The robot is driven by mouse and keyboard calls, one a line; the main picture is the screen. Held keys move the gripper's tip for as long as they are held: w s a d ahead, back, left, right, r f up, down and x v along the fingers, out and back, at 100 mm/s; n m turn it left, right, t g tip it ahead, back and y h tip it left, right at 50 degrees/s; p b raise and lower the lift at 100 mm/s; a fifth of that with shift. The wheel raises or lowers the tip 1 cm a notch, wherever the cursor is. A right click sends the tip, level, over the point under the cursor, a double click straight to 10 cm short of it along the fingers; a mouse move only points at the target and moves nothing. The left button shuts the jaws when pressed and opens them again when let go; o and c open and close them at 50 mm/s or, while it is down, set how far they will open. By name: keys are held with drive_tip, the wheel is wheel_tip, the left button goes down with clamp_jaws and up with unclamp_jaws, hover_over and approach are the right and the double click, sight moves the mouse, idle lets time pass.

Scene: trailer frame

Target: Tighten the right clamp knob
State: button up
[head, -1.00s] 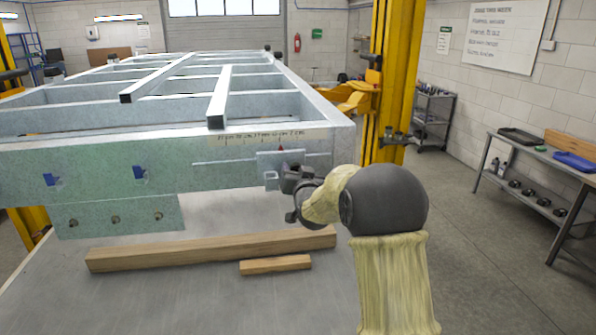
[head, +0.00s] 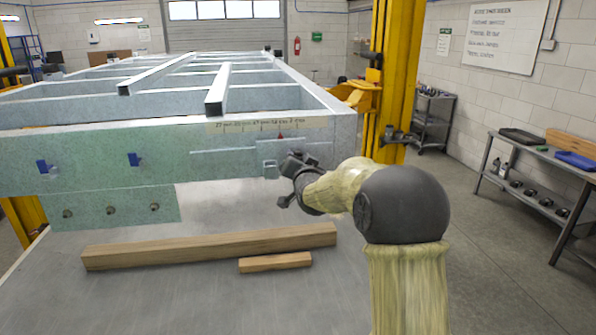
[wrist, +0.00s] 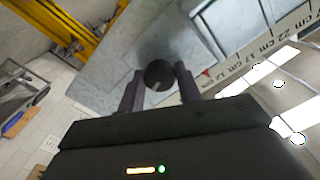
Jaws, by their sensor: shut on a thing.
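The right clamp knob (wrist: 159,75) is a dark round knob seen end-on in the wrist view, against a grey metal plate. My gripper (wrist: 160,82) has one finger on each side of it and is shut on it. In the head view my gripper (head: 290,165) is at the right end of the frame's front beam (head: 225,160), by a small plate (head: 285,150) on the beam face. The knob is hidden there behind my gripper. A ruler strip (wrist: 262,52) and a small red pointer (wrist: 206,72) lie beside the knob in the wrist view.
A long wooden block (head: 210,246) and a short one (head: 275,262) lie on the grey surface below. A yellow post (head: 393,90) stands right of the frame, and a side table (head: 545,165) farther right.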

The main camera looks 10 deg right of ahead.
drive_tip(key=shift+f+m+b, duration=0.1)
drive_tip(key=shift+m+b, duration=8.6)
drive_tip(key=shift+m, duration=1.8)
drive_tip(key=o, duration=1)
drive_tip(key=shift+s, duration=0.1)
drive_tip(key=s+b, duration=0.6)
drive_tip(key=s, duration=1.1)
drive_tip(key=shift+s+b, duration=0.15)
drive_tip(key=shift+b, duration=0.15)
